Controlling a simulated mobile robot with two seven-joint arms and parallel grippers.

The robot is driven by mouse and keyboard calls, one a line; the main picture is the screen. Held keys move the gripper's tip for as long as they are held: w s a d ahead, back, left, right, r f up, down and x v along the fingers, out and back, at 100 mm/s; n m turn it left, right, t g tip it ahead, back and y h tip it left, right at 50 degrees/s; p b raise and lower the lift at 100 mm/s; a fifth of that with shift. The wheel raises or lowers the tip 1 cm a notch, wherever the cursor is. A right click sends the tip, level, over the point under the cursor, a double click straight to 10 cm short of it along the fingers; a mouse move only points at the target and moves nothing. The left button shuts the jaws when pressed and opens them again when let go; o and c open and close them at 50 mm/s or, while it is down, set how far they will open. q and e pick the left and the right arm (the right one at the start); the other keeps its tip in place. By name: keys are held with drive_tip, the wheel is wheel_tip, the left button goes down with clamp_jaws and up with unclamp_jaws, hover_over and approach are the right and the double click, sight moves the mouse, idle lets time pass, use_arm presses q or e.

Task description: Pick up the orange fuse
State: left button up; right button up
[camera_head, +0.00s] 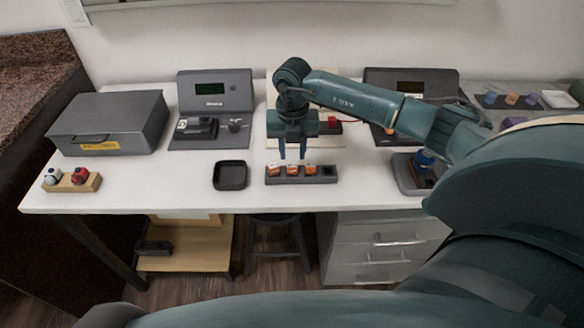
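Several-slot dark rack (325,179) stands near the front middle of the white table. Three orange fuses with pale markings sit in it side by side: a left one (274,170), a middle one (292,169) and a right one (310,169). The rack's right end has no fuse. My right gripper (292,157) points straight down just above the rack. Its two blue fingers are apart with nothing between them, roughly over the middle fuse. Whether the tips touch any fuse is too small to tell. My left gripper is not in view.
A black square tray (230,175) lies left of the rack. Devices with dark panels (215,93) line the back. A grey holder with a blue-topped item (425,160) stands at right.

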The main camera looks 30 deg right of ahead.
sight(292, 165)
wheel_tip(292, 165, down, 5)
drive_tip(key=shift+w+f, duration=0.1)
drive_tip(key=shift+c, duration=0.3)
drive_tip(key=c, duration=0.6)
